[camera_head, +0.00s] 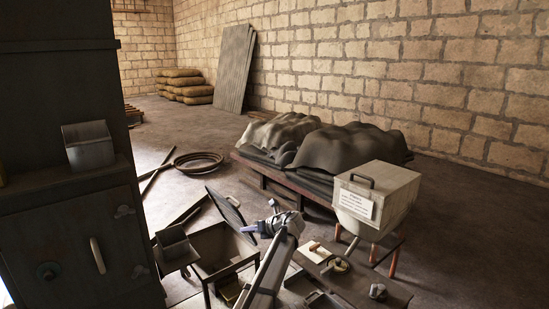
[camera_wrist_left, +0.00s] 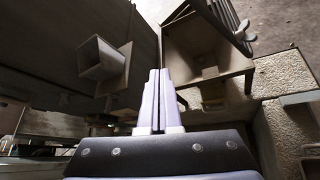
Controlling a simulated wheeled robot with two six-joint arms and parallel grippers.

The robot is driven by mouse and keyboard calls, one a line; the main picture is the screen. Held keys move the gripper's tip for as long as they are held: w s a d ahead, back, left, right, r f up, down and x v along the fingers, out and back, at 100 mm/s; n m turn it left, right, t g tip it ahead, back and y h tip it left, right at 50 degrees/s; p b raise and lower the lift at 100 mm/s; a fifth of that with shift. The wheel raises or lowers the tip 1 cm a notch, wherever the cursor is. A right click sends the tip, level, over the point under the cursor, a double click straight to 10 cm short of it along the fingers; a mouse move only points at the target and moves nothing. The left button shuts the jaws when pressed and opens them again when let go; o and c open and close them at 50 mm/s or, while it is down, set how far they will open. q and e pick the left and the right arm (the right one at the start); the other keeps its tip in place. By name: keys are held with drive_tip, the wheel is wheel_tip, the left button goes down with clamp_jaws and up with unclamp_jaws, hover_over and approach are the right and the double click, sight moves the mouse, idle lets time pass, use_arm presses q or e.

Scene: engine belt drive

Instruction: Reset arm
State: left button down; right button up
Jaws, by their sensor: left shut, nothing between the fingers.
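My left arm (camera_head: 268,272) rises from the bottom edge near the middle of the head view. My left gripper (camera_head: 250,229) is at its upper end, with pale violet fingers pointing left, in front of the open box's lid in the picture. In the left wrist view the two fingers (camera_wrist_left: 158,98) lie side by side, shut, with nothing between them. My right gripper is not in view.
A dark cabinet (camera_head: 70,220) fills the left side.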

use_arm(q)
drive_tip(key=s+a+f+n+g+h, duration=0.2)
drive_tip(key=s+a+f+n, duration=0.15)
drive_tip(key=s+n, duration=0.5)
drive_tip(key=s+a+f+n+g+h, duration=0.1)
drive_tip(key=s+a+f+n+h, duration=0.4)
drive_tip(key=s, duration=0.7)
drive_tip(key=s+a+f+n+g, duration=0.1)
drive_tip(key=s+f+n+g, duration=0.1)
drive_tip(key=s+n, duration=0.75)
drive_tip(key=s+d+f+n+g+h, duration=0.1)
drive_tip(key=s+d+f+n+h, duration=0.15)
drive_tip(key=s+n, duration=0.7)
drive_tip(key=s+d+f+m+g+b, duration=0.1)
drive_tip(key=s+d+f+m+b, duration=0.4)
drive_tip(key=d, duration=0.6)
wheel_tip(320, 180, down, 2)
drive_tip(key=s+b, duration=0.2)
drive_tip(key=b, duration=0.1)
drive_tip(key=shift+m, duration=0.35)
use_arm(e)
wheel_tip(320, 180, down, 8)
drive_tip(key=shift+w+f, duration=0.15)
